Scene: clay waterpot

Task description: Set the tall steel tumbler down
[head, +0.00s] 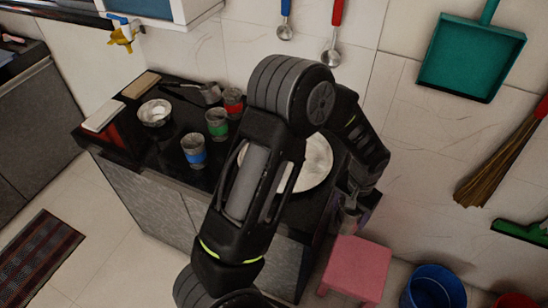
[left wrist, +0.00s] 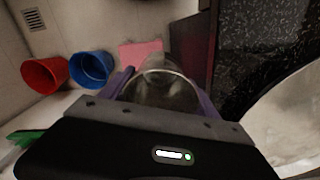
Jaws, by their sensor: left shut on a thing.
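My left gripper (head: 356,204) is out past the right end of the dark counter (head: 160,110), partly hidden by my own wrist. In the left wrist view its two purple fingers (left wrist: 163,92) are shut on the steel tumbler (left wrist: 158,88), a grey shiny cup with a round rim, one finger on each side. In the head view a small part of the tumbler (head: 349,222) shows below the gripper, above the floor side near the pink stool. I cannot tell its exact tilt. My right gripper is not in view.
Cups with blue (head: 193,152), green (head: 216,124) and red (head: 233,101) bands stand on the counter. A wide pale round vessel (head: 315,165) sits at its right end, partly behind my arm. A pink stool (head: 356,268) and a blue bucket (head: 434,288) stand on the floor.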

